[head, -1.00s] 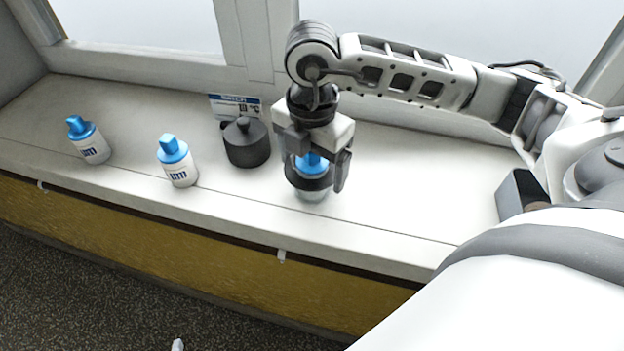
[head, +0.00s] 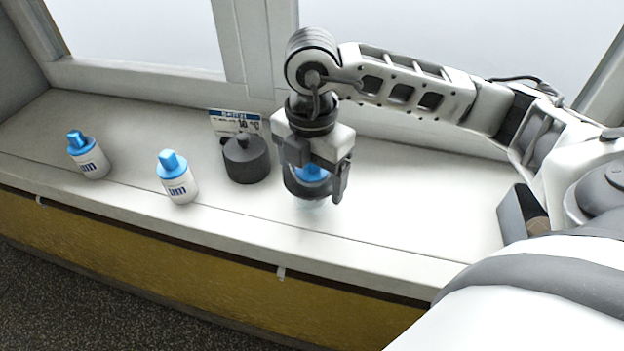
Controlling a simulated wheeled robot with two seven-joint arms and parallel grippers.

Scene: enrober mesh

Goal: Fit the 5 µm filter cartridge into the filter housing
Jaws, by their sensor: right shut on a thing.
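My right gripper (head: 315,180) points down over the sill and is shut on a cartridge with a blue cap (head: 311,172). A dark ring (head: 305,190) surrounds the cartridge low between the fingers. A pale, clear bowl shows faintly below the ring; ring and bowl look like the filter housing. The fingers hide most of the cartridge, so I cannot tell how deep it sits. Two white cartridges with blue caps, a left one (head: 90,160) and a middle one (head: 177,182), stand upright on the sill. Their labels show "µm"; the digits are unreadable. My left gripper is out of view.
A dark round lid-like piece with a knob (head: 246,162) stands left of my right gripper. A small printed card (head: 236,122) stands behind it. A grey open box (head: 516,214) is at the right. The sill (head: 410,205) between gripper and box is clear.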

